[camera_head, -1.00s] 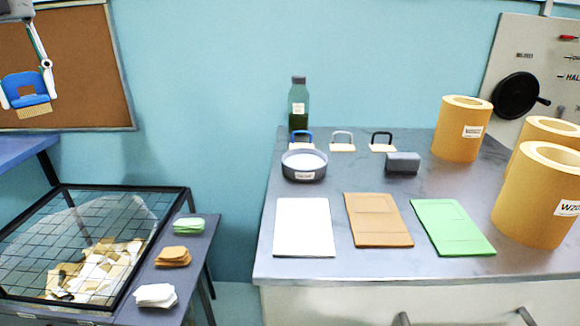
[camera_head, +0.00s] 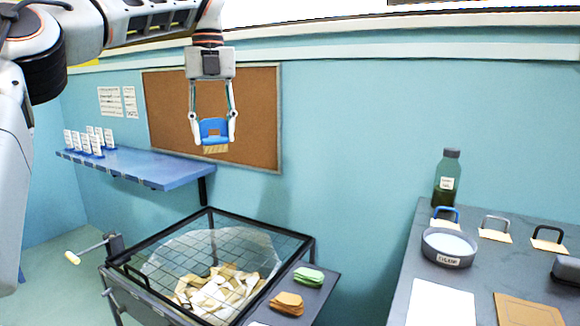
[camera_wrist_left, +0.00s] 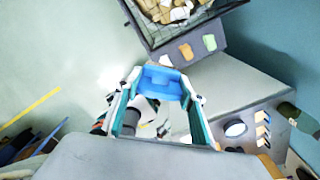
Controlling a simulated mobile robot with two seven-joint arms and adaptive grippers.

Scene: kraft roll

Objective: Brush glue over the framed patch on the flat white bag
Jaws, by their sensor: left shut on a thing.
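My left gripper (camera_head: 213,129) is shut on a brush (camera_head: 214,127) with a blue body and tan bristles. It holds the brush in the air, bristles down, in front of the corkboard. In the left wrist view the blue brush (camera_wrist_left: 159,82) sits between the fingers. The flat white bag (camera_head: 442,305) lies on the grey table at the lower right, cut off by the picture's edge, well away from the brush. I cannot make out a framed patch on it. A round grey bowl (camera_head: 450,257) with pale contents stands behind the bag. My right gripper is not in view.
A green bottle (camera_head: 446,180) and several handled tan pieces stand behind the bowl. A brown bag (camera_head: 528,310) lies right of the white one. A mesh-covered bin (camera_head: 313,250) with paper scraps stands left of the table. A blue shelf (camera_head: 150,168) juts from the wall.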

